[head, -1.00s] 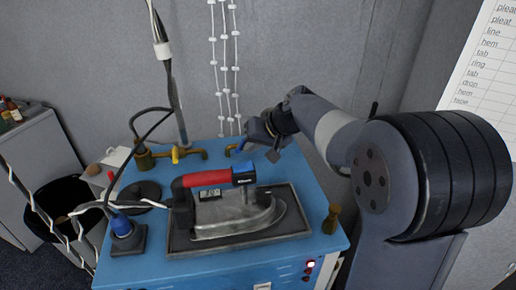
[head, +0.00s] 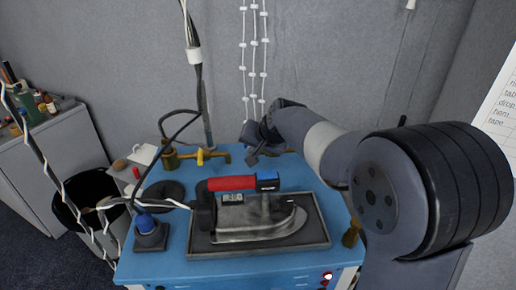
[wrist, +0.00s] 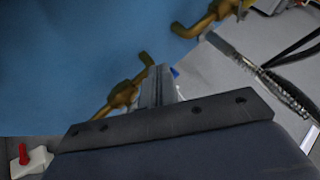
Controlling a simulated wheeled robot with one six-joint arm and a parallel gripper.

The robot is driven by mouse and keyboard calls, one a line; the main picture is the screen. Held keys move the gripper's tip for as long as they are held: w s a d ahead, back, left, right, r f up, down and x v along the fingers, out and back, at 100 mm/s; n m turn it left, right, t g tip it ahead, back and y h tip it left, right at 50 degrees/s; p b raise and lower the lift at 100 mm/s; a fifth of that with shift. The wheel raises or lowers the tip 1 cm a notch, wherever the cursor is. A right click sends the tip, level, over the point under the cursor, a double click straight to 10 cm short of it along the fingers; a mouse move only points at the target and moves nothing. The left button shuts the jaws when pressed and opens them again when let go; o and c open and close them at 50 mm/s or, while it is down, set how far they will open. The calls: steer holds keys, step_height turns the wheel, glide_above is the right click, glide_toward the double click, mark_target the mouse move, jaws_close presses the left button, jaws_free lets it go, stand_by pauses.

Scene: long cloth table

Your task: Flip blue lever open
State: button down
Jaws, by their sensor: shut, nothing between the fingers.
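A small blue tip, likely the blue lever (wrist: 174,72), shows in the wrist view just beside my fingers, most of it hidden behind them. My gripper (wrist: 160,82) is shut and empty, close to the brass valve fitting (wrist: 123,95). I cannot tell whether it touches the lever. In the head view my gripper (head: 253,160) is over the back of the blue table (head: 175,264), and the lever cannot be made out clearly there. A second brass fitting with a yellow lever (head: 200,157) stands to its left.
An iron with a red handle (head: 232,184) sits on a dark tray (head: 318,240) in front of my gripper. A cable and pole (head: 205,105) rise behind the left fitting.

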steer(key=shift+d, duration=0.15)
steer(key=shift+w+d, duration=0.3)
steer(key=shift+d, duration=0.35)
steer(key=b+v, duration=0.1)
steer(key=v, duration=1)
steer(key=shift+b, duration=0.35)
steer(key=shift+a+f, duration=0.1)
